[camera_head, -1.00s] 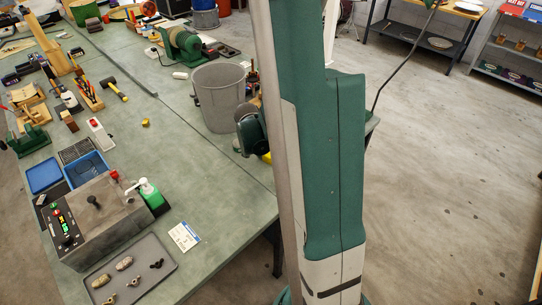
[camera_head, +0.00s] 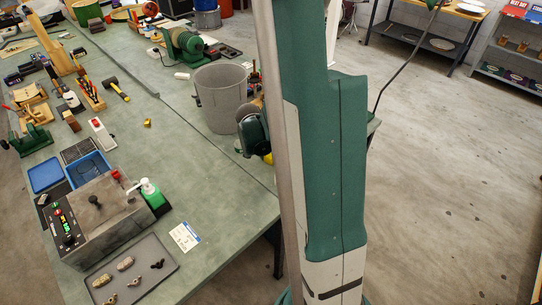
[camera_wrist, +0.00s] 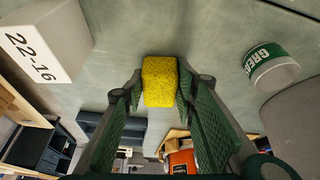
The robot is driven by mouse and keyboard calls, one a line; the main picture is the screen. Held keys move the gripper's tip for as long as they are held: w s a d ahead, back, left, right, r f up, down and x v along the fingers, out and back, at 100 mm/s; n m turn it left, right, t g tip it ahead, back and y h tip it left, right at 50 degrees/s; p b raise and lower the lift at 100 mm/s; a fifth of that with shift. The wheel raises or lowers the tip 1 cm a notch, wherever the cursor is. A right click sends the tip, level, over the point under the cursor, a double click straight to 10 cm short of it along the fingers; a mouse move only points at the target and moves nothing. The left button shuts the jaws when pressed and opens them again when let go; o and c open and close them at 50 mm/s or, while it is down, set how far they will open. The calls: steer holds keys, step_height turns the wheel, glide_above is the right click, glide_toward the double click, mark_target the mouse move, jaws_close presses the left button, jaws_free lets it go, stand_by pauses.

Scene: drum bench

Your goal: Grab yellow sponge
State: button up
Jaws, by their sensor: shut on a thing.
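The yellow sponge (camera_wrist: 160,82) is a rough-textured block in the middle of the wrist view. My gripper (camera_wrist: 159,90) has a dark green finger on each side of it, with the fingertips pressed to its left and right faces. The sponge's far end sticks out past the tips. In the head view my arm hides the fingers, and I cannot make out the sponge with certainty there.
In the wrist view, a pale box (camera_wrist: 45,40) marked 22-16 is at upper left and a green-and-white can (camera_wrist: 270,66) at right. In the head view, a grey bin (camera_head: 219,98) stands on the bench (camera_head: 215,160) beside my arm. A control box (camera_head: 95,220) is nearer.

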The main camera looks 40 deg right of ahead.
mark_target(270, 154)
steer(key=shift+r, duration=0.15)
steer(key=shift+r+p, duration=0.7)
steer(key=shift+r, duration=4.15)
steer(key=shift+r, duration=0.15)
